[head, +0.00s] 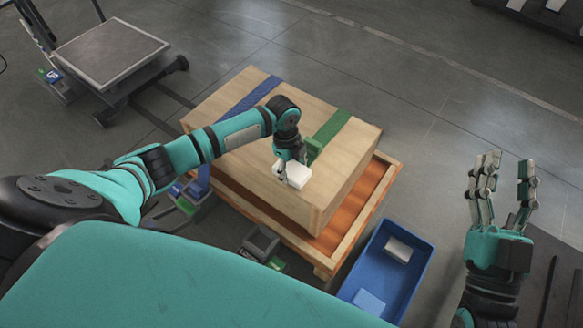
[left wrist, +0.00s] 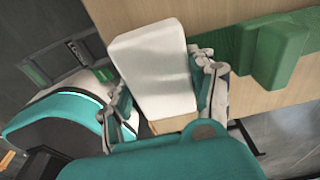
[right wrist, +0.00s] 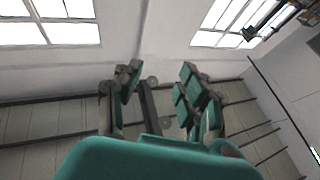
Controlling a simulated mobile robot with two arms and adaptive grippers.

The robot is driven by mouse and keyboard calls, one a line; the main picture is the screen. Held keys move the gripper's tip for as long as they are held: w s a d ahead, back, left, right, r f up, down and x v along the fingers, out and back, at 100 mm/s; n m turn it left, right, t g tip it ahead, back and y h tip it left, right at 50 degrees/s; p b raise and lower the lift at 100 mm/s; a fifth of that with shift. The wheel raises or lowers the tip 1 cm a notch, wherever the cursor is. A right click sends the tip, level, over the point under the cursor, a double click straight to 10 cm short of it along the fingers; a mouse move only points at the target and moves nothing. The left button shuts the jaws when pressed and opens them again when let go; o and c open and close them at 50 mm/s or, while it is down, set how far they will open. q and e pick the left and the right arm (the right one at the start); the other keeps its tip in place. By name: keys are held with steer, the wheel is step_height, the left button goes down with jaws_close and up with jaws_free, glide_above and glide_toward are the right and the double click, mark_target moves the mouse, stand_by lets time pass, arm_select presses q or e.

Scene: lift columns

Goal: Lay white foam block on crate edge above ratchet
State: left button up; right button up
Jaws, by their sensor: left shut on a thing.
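The white foam block (head: 298,182) is in my left gripper (head: 291,174), over the near edge of the wooden crate (head: 235,165). In the left wrist view the block (left wrist: 155,75) sits between the two fingers of the left gripper (left wrist: 165,95), which are shut on it. I cannot tell whether the block touches the crate. A green ratchet (head: 314,150) is on the crate's green strap (head: 332,127), just beyond the block; it also shows in the left wrist view (left wrist: 272,55). My right gripper (head: 503,190) is open and empty, fingers up, right of the crate.
The crate stands on an orange-decked pallet (head: 369,193) and has a blue strap (head: 250,97). A blue bin (head: 390,276) at the front right holds a white block (head: 398,249) and a light-blue piece (head: 368,302). A lift platform (head: 110,50) stands back left.

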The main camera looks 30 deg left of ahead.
arm_select(q)
steer(key=o, duration=0.8)
steer(key=shift+c, duration=0.2)
steer(key=shift+r, duration=0.1)
